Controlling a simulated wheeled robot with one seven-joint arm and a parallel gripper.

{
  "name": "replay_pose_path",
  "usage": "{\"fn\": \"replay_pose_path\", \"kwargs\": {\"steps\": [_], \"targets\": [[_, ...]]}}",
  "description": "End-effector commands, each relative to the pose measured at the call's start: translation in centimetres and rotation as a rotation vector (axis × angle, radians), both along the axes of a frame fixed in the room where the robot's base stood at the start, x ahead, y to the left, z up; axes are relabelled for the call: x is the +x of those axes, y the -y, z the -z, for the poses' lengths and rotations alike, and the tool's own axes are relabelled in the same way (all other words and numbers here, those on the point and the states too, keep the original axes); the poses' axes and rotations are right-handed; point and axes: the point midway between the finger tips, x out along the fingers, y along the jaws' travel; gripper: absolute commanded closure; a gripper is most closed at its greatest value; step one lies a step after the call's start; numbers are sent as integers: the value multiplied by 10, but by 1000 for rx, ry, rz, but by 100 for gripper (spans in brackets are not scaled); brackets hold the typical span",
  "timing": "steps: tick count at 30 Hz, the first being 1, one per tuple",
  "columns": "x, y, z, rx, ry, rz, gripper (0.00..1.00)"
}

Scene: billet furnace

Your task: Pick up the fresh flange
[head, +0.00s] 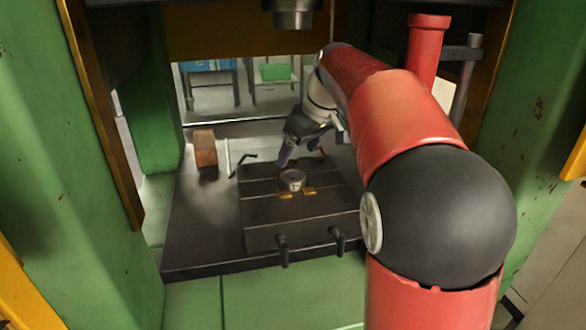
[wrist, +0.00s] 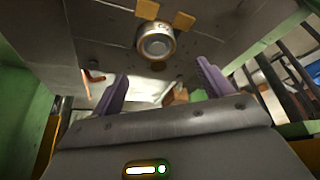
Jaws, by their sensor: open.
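The flange, a small round metal ring (head: 292,179), lies on top of the dark slotted block (head: 300,208) in the head view. In the wrist view the flange (wrist: 156,42) shows at the top centre, with a grey round middle. Brass-coloured tabs (head: 309,190) sit close around it. My gripper (head: 301,153) is just behind and above the flange, tilted, with its fingers apart and nothing between them. In the wrist view the two purple fingers of my gripper (wrist: 162,88) stand wide apart, short of the flange. I see no contact.
A brown block (head: 205,148) stands at the left on the dark press bed (head: 200,225). Dark handles (head: 282,250) stick out at the block's front. Green press columns (head: 50,150) flank the space, and a metal ram (head: 294,14) hangs above. The bed's left side is largely clear.

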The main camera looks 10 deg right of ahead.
Motion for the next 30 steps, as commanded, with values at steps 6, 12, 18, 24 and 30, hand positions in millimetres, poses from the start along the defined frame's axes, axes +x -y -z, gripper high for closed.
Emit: {"fn": "replay_pose_path", "kwargs": {"steps": [6,12,18,24,30], "targets": [[13,-6,31,0,-4,-1,21],[17,-7,39,0,-1,1,21],[16,-7,38,0,0,1,28],[16,-7,38,0,0,1,54],[16,-7,38,0,0,1,80]]}}
